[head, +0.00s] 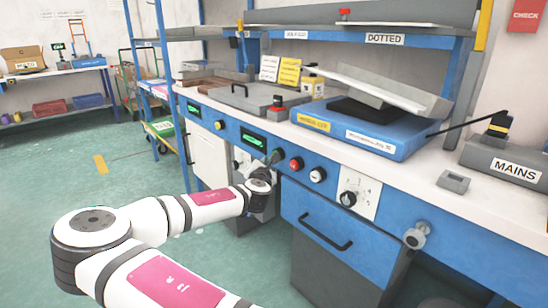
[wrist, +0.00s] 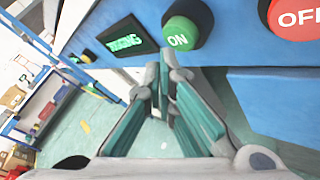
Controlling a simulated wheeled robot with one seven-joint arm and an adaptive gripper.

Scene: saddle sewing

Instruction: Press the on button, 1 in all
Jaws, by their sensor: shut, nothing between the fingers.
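The green ON button (wrist: 186,30) stands out from the blue front panel at the top of the wrist view. My gripper (wrist: 163,72) is shut and empty, with its fingertips just below and slightly left of the button in that view. I cannot tell whether they touch it. In the head view my gripper (head: 272,160) is close to the panel, left of the red button, and the ON button is hard to make out behind the fingers.
The red OFF button (wrist: 292,14) is right of ON; it shows in the head view (head: 296,164) beside a white button (head: 317,175). A green-lit display (wrist: 124,38) is left of ON. A drawer (head: 330,228) lies below, and a knob plate (head: 357,192) farther right.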

